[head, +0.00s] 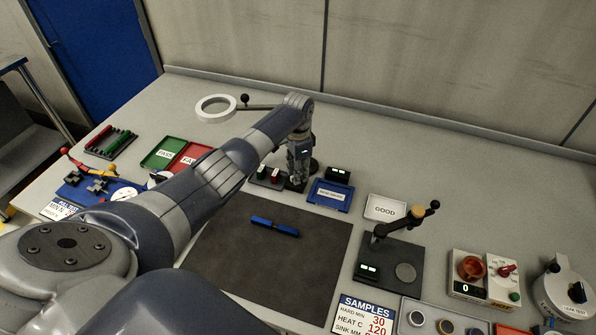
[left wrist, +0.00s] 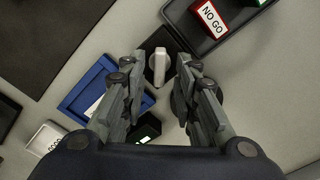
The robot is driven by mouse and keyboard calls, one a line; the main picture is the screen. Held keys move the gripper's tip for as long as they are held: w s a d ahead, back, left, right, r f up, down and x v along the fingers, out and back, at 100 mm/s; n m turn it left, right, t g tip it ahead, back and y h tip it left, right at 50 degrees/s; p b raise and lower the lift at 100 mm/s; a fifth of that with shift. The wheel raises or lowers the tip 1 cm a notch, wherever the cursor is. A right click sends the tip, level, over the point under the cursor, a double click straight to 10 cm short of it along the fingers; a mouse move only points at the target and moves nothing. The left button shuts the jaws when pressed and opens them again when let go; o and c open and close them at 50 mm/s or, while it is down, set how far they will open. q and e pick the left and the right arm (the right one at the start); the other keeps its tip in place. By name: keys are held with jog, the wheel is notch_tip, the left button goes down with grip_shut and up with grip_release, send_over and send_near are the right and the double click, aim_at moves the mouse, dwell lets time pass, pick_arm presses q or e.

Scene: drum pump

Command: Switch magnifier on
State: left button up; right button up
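The magnifier's white ring (head: 215,107) stands at the back left of the bench in the head view. Its dark arm runs right, past a black ball knob (head: 245,99), and passes behind my left arm. A dark round base (head: 313,165) shows partly behind my left gripper (head: 297,182), which points down at the bench. In the left wrist view, my left gripper (left wrist: 157,68) has its fingers apart. A pale, elongated lever-like piece (left wrist: 159,66) on a dark plate lies between the fingertips. I cannot tell whether they touch it. My right gripper is not in view.
A gauge tray (left wrist: 181,15) with a red NO GO block (left wrist: 210,16) is close to the gripper. A blue tray (head: 330,194) and a small display box (head: 338,173) stand at its right. A blue pen-like piece (head: 274,226) lies on the dark mat (head: 230,255).

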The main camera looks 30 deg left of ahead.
pick_arm(q)
notch_tip(320, 180, up, 12)
dwell(0.7)
jog(key=shift+s+f, duration=0.1)
dwell(0.4)
